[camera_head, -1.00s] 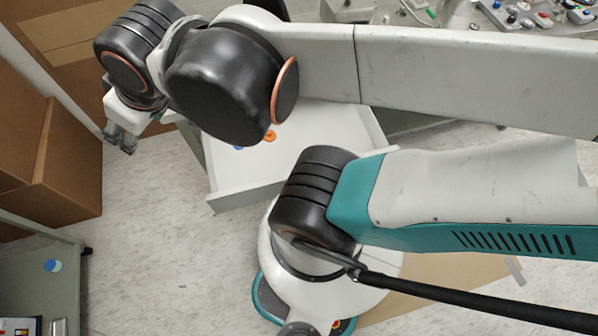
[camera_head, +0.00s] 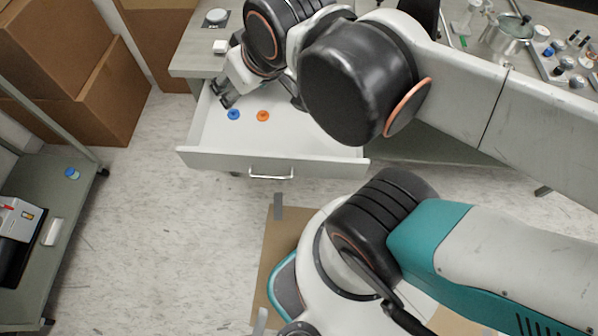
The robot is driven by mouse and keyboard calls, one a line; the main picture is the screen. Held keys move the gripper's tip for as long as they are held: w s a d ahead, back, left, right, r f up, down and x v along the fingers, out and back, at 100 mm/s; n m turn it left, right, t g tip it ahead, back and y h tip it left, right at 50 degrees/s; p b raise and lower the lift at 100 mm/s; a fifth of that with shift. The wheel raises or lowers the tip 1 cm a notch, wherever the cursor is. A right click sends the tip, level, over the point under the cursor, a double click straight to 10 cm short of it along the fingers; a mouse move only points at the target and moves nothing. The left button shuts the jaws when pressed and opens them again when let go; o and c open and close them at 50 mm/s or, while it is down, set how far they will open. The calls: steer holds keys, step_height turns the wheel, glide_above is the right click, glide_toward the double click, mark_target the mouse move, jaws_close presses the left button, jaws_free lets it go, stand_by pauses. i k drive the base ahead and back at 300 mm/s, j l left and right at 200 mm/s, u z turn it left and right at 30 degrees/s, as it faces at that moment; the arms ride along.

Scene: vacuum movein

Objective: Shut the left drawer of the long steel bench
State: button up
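The left drawer (camera_head: 310,140) of the long steel bench (camera_head: 191,52) is pulled out, with its white inside showing. A metal bar handle (camera_head: 271,175) is on its front panel. A blue round piece (camera_head: 233,114) and an orange round piece (camera_head: 263,116) lie in the drawer. My gripper (camera_head: 226,100) hangs over the drawer's left part, near its left wall. Its fingers look a little apart, with nothing seen between them. Whether it touches the drawer is unclear. My arm covers the drawer's back right part.
Cardboard boxes (camera_head: 68,62) stand at the left. A grey cart (camera_head: 50,205) with a blue-capped item (camera_head: 72,174) is at the left front. A pot (camera_head: 506,38) and small items are on the bench top. The floor before the drawer is mostly clear.

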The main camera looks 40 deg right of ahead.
mark_target(290, 143)
steer(key=k+l+z, duration=0.1)
steer(key=k+z, duration=0.2)
steer(key=k, duration=0.75)
